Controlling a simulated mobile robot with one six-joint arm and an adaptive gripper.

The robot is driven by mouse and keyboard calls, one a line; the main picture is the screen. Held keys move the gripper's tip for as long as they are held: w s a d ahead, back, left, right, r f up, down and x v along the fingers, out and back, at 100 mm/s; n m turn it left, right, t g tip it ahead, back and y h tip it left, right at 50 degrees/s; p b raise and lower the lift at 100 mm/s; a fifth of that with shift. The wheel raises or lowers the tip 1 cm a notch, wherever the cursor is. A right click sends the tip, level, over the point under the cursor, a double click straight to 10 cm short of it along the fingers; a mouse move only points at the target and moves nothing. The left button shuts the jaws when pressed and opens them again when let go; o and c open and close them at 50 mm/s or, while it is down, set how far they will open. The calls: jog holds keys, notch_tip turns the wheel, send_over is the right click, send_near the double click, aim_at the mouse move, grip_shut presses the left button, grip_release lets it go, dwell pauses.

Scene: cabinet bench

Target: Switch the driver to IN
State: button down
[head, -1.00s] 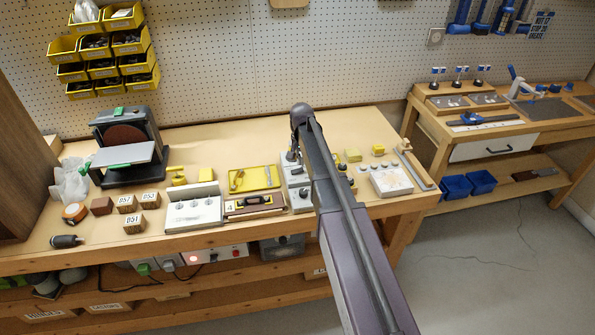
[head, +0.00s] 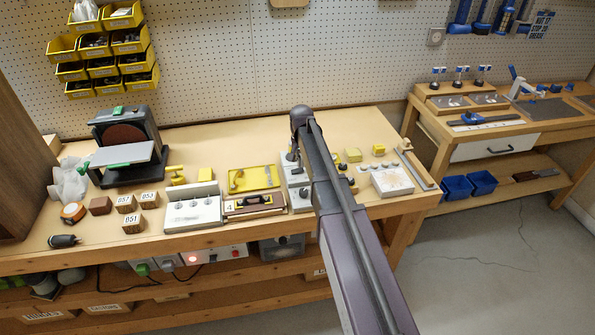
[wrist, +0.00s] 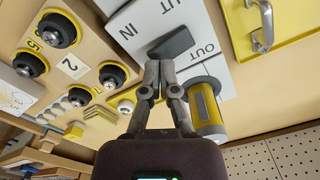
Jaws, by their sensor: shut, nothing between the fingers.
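A white box with a dark rocker-like switch (wrist: 172,43) fills the top middle of the wrist view. The label IN is to the left of the switch and OUT to its right. A yellow and grey cylinder (wrist: 207,105), which may be the driver's body, stands beside the box at the right. My gripper (wrist: 163,72) is shut and empty, its fingertips right at the near edge of the switch; I cannot tell whether they touch. Which way the switch is set is unclear.
A yellow tray (wrist: 235,30) with a metal handle lies right of the box. A panel (wrist: 88,62) with several black knobs is at the left. In the head view, a white three-knob box (head: 193,214) and a yellow tray (head: 254,184) sit left of my arm.

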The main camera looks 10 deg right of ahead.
aim_at(301, 169)
jog(key=shift+f+b, duration=0.8)
jog(key=shift+f, duration=0.05)
dwell(0.7)
jog(key=shift+r, duration=0.2)
jog(key=shift+r+p, duration=3.35)
jog(key=shift+p, duration=0.2)
jog(key=s+a+n, duration=0.1)
jog(key=s+n, duration=0.5)
jog(key=s, duration=2)
jog(key=shift+s+a, duration=0.2)
jog(key=shift+a, duration=0.1)
